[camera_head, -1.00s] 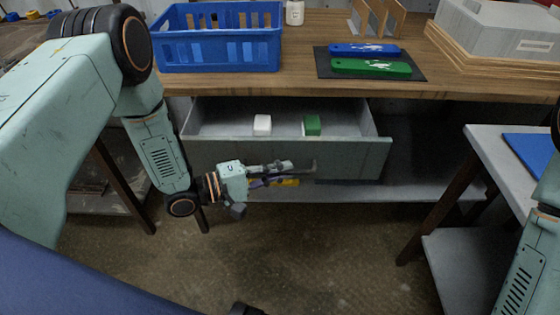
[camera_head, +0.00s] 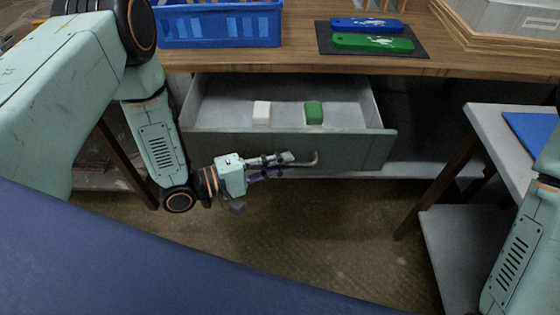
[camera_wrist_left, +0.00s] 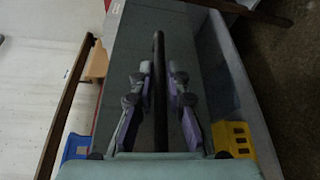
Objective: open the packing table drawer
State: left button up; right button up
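The packing table drawer (camera_head: 270,148) is pulled out under the table top. Its grey-green front faces me. A white block (camera_head: 261,112) and a green block (camera_head: 314,112) sit inside it. The drawer handle (camera_head: 314,161) is a thin bar on the front; it runs between my fingers as a dark bar in the left wrist view (camera_wrist_left: 159,85). My left gripper (camera_head: 288,160) is at the handle, with one finger on each side, narrowed and shut on it. Finger contact is hard to see in the dark wrist view. My right gripper is out of view; only part of that arm shows.
The wooden table top (camera_head: 300,58) holds a blue crate (camera_head: 218,28) and a dark mat with a blue item (camera_head: 366,25) and a green item (camera_head: 372,43). A grey side table (camera_head: 490,130) stands at the right. The floor before the drawer is clear.

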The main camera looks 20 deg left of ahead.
pick_arm(q)
jog(key=o, duration=0.3)
jog(key=shift+v, duration=5.95)
jog(key=shift+f, duration=0.1)
